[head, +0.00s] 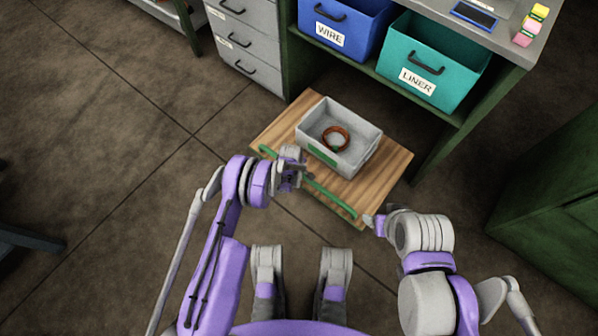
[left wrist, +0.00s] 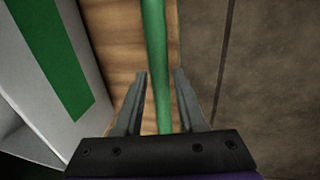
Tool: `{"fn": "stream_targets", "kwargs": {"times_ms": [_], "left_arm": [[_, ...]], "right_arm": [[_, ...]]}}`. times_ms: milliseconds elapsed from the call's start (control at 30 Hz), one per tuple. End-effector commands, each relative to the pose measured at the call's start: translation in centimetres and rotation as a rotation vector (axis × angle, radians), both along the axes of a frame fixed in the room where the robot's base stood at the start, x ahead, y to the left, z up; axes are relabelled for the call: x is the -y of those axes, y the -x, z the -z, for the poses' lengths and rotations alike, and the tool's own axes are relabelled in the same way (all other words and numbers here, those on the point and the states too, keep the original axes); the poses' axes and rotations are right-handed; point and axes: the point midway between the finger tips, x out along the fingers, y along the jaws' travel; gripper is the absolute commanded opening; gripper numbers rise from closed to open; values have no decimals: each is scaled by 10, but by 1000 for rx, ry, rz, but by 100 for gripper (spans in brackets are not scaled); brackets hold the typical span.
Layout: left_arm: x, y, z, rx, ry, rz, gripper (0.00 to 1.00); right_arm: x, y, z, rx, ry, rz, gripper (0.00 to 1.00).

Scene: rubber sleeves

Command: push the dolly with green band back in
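The dolly is a wooden board (head: 385,178) low at the front of the bench, with a green bar (head: 335,197) along its near edge. The green bar also shows in the left wrist view (left wrist: 156,45). A grey bin (head: 352,160) with a green label stands on the board, holding a brown coil (head: 336,138). My left gripper (head: 296,178) is at the bar's left-middle part; in the left wrist view its open fingers (left wrist: 160,88) lie either side of the bar, with gaps. My right gripper (head: 372,221) is by the bar's right end; its finger opening is unclear.
The bench has a blue WIRE bin (head: 355,20) and a teal LINER bin (head: 445,55) on its shelf, above the dolly's far side. Grey drawers (head: 245,50) stand behind left. A green cabinet (head: 550,190) is at right. The floor (head: 110,150) at left is clear.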

Motion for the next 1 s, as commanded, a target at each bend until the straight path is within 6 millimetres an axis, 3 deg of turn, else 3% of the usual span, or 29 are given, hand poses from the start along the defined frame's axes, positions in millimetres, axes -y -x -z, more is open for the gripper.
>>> {"fn": "stream_targets", "kwargs": {"times_ms": [33, 200, 1000], "left_arm": [[0, 0, 0, 0, 0, 0, 29], [0, 0, 0, 0, 0, 0, 0], [0, 0, 0, 0, 0, 0, 0]], "right_arm": [[0, 0, 0, 0, 0, 0, 70], [0, 0, 0, 0, 0, 0, 70], [0, 0, 0, 0, 0, 0, 70]]}}
